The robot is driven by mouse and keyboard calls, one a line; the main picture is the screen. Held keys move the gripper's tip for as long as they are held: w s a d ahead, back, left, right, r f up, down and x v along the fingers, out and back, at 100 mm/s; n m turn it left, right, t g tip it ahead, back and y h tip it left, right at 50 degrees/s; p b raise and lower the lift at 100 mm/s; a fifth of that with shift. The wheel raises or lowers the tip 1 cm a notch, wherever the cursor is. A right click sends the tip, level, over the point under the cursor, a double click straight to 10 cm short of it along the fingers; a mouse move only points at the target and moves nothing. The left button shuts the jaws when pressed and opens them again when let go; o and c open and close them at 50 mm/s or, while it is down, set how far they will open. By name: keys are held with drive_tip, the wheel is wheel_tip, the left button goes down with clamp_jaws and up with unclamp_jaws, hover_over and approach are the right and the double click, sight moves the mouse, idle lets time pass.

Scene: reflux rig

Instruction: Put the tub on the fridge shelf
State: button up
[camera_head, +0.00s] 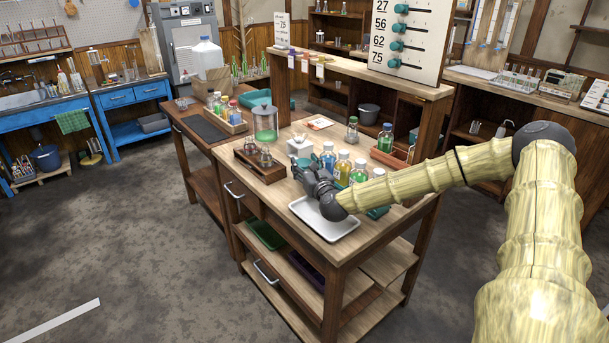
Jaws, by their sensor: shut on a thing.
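My gripper (300,166) is over the wooden workbench (330,240), its dark fingers pointing away from me. It is shut on a small white tub (300,147), which shows just beyond the fingers. The fingers hide the tub's lower part, so I cannot tell whether it touches the bench top. A grey, box-shaped appliance (181,62) stands at the back left. I cannot tell whether it is the fridge, and no fridge shelf is clearly visible.
A white tray (342,223) lies below my wrist. Bottles with coloured liquid (343,165) stand right of the gripper. A wooden rack (245,160) and a green-filled jar (265,122) stand to its left. Open grey floor (130,220) lies left of the bench.

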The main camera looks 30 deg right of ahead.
drive_tip(key=shift+w+f, duration=0.15)
drive_tip(key=shift+f, duration=0.75)
drive_tip(key=shift+w+f, duration=0.1)
drive_tip(key=shift+f, duration=0.8)
drive_tip(key=o, duration=0.9)
drive_tip(key=shift+f, duration=0.15)
drive_tip(key=shift+o, duration=0.7)
